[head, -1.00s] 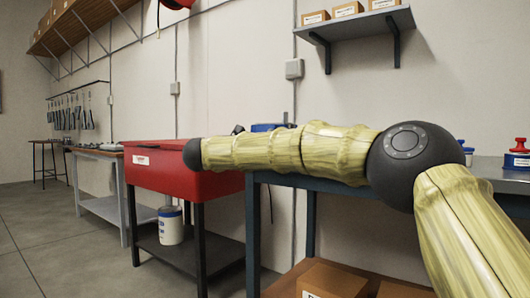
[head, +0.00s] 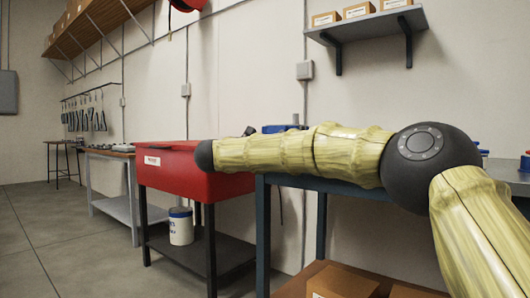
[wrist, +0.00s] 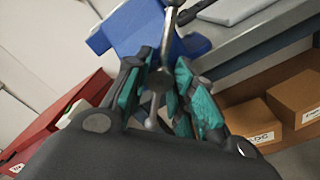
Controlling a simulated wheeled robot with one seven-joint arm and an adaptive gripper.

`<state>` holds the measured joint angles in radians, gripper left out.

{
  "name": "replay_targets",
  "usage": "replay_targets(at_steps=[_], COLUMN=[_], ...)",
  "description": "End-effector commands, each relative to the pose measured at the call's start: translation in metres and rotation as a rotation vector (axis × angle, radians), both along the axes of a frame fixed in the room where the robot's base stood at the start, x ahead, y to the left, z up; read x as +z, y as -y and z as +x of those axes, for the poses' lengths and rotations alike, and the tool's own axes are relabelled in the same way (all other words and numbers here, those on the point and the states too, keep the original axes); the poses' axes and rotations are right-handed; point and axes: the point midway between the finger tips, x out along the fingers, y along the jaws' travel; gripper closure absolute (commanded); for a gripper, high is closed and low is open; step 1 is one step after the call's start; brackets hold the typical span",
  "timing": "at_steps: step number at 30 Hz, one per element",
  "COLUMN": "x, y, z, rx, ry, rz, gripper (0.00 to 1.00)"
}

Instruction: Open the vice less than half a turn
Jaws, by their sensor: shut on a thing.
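The blue vice (wrist: 135,27) is at the top of the wrist view. In the head view only a blue strip of the vice (head: 284,128) shows above my arm. Its metal handle bar (wrist: 169,30) runs down between the fingers of my gripper (wrist: 165,62), with a rounded end below them. The teal-padded fingers are on either side of the bar and shut on it. The exact contact is partly hidden between the pads. My gripper is hidden behind my arm in the head view.
A grey bench top (wrist: 262,35) holds the vice, with cardboard boxes (wrist: 250,122) on the shelf below. A red tub (head: 180,172) on black legs stands left of the bench. A white bucket (head: 181,227) sits under it. Open floor lies at the left.

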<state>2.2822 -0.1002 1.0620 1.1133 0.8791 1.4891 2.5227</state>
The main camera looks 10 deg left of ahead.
Motion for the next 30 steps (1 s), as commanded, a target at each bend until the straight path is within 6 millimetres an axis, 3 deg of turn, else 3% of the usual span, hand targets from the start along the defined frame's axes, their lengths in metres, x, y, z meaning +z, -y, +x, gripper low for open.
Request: replay_targets(at_steps=[3, 4, 7, 20, 30], x=[0.003, 0.003, 0.003, 0.001, 0.001], y=[0.003, 0.003, 0.003, -0.003, -0.030], z=[0.001, 0.001, 0.001, -0.005, -0.053], rx=[-0.004, -0.004, -0.003, 0.001, 0.001], ry=[0.004, 0.004, 0.004, 0.002, 0.001], rz=[0.001, 0.001, 0.001, 0.000, -0.001], gripper=[1.00, 0.70, 0.53, 0.53, 0.53])
